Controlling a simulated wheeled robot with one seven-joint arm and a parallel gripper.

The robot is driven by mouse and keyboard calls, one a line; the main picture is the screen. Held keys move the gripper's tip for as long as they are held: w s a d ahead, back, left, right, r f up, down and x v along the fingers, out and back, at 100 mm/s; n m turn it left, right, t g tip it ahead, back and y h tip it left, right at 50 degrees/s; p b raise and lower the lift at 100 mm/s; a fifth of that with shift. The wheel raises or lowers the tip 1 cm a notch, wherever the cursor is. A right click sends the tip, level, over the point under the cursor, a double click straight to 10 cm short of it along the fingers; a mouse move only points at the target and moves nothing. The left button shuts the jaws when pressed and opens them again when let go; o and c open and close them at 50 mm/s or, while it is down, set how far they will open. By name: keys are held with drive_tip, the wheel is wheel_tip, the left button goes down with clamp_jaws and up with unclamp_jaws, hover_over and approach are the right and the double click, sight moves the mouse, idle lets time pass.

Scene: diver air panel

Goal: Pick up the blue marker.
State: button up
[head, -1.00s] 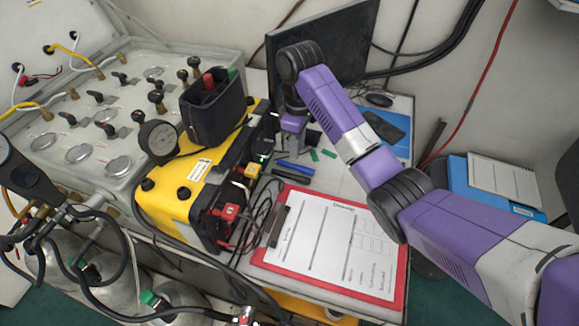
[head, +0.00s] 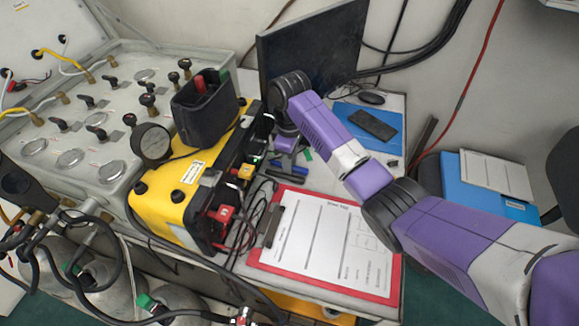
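The blue marker (head: 290,168) lies on the table just above the red clipboard, beside the yellow case. A darker, blackish-blue marker (head: 285,181) lies close in front of it. My gripper (head: 286,152) points down at the table just behind the blue marker, very near its far side in the picture. Its fingers are small and partly hidden by the wrist, so whether they are open or touch the marker cannot be made out.
A yellow case (head: 168,197) with a black bin (head: 206,108) stands left of the markers, with cables beside it. A red clipboard (head: 395,280) lies in front. A monitor (head: 310,55) stands behind. A blue folder (head: 390,140) with a dark device lies to the right.

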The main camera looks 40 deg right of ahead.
drive_tip(key=shift+f, duration=0.1)
clamp_jaws()
drive_tip(key=shift+r, duration=0.75)
wheel_tip(320, 180, up, 19)
drive_tip(key=p, duration=0.8)
drive_tip(key=shift+p, duration=0.3)
drive_tip(key=shift+f, duration=0.1)
